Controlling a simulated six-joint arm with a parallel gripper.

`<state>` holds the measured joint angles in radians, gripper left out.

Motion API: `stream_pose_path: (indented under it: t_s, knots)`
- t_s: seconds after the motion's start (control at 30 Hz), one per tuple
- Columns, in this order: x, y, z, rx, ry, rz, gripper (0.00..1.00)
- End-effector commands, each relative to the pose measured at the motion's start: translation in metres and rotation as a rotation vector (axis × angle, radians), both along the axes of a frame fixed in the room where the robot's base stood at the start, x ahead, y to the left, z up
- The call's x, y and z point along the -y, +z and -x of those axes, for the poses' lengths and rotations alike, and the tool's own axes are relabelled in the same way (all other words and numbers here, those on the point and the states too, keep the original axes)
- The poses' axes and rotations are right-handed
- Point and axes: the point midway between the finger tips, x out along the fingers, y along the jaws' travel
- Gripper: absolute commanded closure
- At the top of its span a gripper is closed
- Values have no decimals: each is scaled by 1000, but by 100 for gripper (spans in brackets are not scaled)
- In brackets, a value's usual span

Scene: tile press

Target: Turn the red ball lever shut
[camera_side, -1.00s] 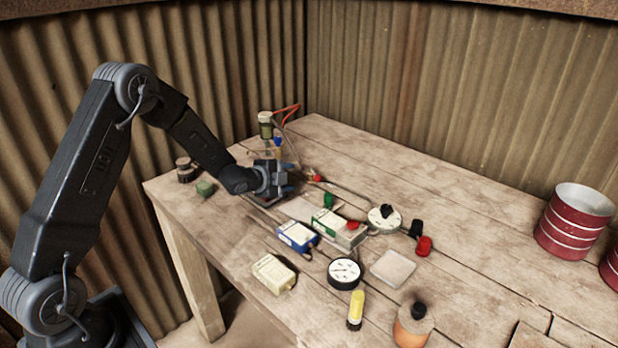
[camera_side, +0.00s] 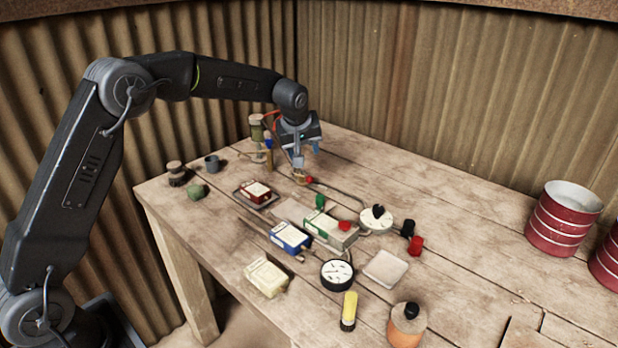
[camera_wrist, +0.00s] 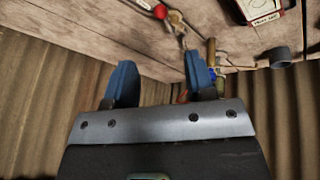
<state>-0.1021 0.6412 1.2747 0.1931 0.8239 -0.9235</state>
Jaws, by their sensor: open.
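The lever's red ball (camera_side: 308,180) shows small near the back of the table, beside a small brass fitting (camera_side: 300,177). In the wrist view the red ball (camera_wrist: 160,12) is at the top edge, left of the brass fitting (camera_wrist: 177,20). My gripper (camera_side: 299,160) points down above the fitting, fingers apart and empty. In the wrist view the blue fingers of my gripper (camera_wrist: 160,75) are wide apart; the ball lies past their tips, between their lines. The lever's arm is too small to make out clearly.
A green-topped post (camera_side: 257,130) with red tubing stands just left of my gripper. A red-and-white box (camera_side: 256,192) sits on a dark tray. A dial (camera_side: 376,219), blue box (camera_side: 290,237) and black gauge (camera_side: 337,274) lie nearer.

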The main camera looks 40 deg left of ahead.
Motion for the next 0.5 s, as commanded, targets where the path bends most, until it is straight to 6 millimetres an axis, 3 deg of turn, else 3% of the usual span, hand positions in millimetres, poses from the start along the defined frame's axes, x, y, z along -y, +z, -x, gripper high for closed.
stream_pose_path:
  t_s: [0.5]
  knots:
    - [-19, -90, -37, -1, -4, -3, 50]
